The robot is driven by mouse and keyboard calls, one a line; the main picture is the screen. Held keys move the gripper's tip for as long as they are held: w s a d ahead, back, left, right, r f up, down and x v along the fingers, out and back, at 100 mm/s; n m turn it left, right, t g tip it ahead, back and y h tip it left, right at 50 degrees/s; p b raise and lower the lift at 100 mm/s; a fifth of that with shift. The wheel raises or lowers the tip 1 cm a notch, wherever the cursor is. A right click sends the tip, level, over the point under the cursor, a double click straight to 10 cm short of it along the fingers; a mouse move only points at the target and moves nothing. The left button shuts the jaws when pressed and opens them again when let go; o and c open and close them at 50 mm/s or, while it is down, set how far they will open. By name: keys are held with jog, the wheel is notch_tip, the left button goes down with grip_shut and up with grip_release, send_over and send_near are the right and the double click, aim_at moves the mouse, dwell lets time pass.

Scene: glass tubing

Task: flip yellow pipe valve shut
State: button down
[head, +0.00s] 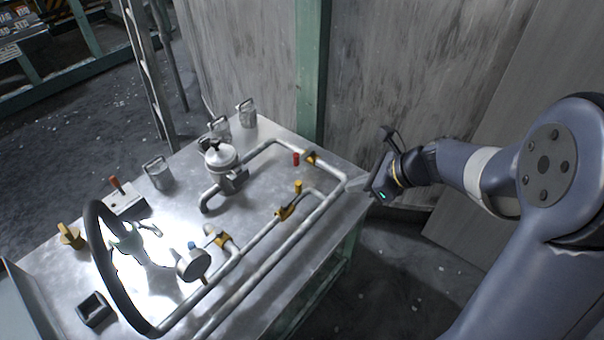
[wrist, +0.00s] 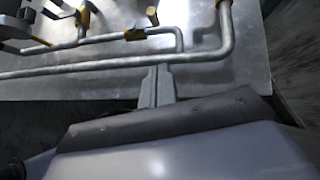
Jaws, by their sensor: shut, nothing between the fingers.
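The yellow pipe valve (head: 298,187) has a small yellow handle standing up beside a thin pipe, with a yellow-orange body (head: 284,212) on that pipe. In the wrist view its handle (wrist: 152,15) and body (wrist: 136,35) show near the top middle. My gripper (head: 352,185) is shut and empty at the table's right edge, right of the valve and apart from it. In the wrist view the closed fingers (wrist: 157,72) point toward the pipes, with the outer pipe lying between them and the valve.
A red-handled valve (head: 296,158) sits farther back, a blue-handled one (head: 192,245) nearer the front. A round gauge (head: 193,264), a large dark wheel (head: 98,262) and metal canisters (head: 158,174) stand on the metal table (head: 262,180). Walls (head: 400,60) rise behind.

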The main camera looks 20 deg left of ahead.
jog(key=shift+d, duration=0.1)
jog(key=a+r+b+x, duration=0.2)
jog(key=x, duration=1)
jog(key=shift+w+a+f+b, duration=0.2)
jog(key=shift+a+f+b, duration=0.05)
jog(key=shift+a+b, duration=0.05)
